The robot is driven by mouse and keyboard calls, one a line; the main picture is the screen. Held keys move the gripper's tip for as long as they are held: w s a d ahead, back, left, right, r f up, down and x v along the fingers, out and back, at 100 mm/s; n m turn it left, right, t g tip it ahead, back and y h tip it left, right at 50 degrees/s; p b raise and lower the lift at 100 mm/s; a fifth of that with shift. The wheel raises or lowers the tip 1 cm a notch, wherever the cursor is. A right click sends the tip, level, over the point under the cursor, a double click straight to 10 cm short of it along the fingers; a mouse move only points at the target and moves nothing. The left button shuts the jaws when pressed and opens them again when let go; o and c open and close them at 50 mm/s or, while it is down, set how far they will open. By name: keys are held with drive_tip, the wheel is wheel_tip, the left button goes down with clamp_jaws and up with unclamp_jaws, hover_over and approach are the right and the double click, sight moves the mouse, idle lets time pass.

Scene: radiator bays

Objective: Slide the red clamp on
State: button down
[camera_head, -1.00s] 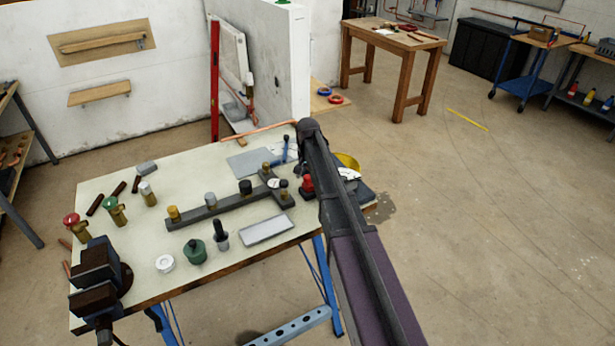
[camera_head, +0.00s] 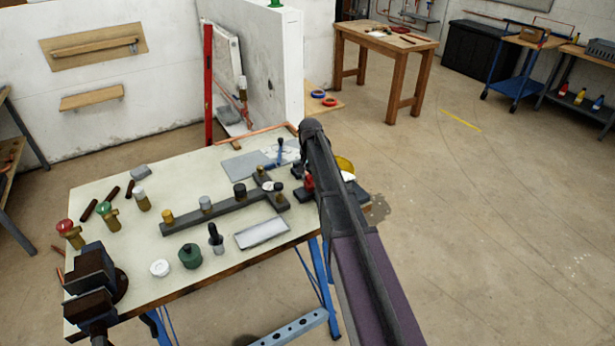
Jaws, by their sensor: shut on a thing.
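A small red piece (camera_head: 309,182) shows at the left edge of my arm, over the back right of the bench. It may be the red clamp, but my arm covers part of it and I cannot make out its shape. My arm rises from the lower right and its dark links hide the space behind them. A dark grey T-shaped bar (camera_head: 215,214) with several brass, grey and black fittings lies on the bench, left of the red piece.
The pale bench top (camera_head: 130,262) carries a dark vice (camera_head: 92,285), a green pot (camera_head: 190,256), a white ring (camera_head: 160,268) and a grey plate (camera_head: 262,233). A white wall end (camera_head: 290,70) stands behind it. Floor right of my arm is open.

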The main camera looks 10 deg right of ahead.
drive_tip(key=shift+c, duration=1.6)
unclamp_jaws()
drive_tip(key=shift+d, duration=0.25)
drive_tip(key=shift+a, duration=0.1)
drive_tip(key=shift+a, duration=0.1)
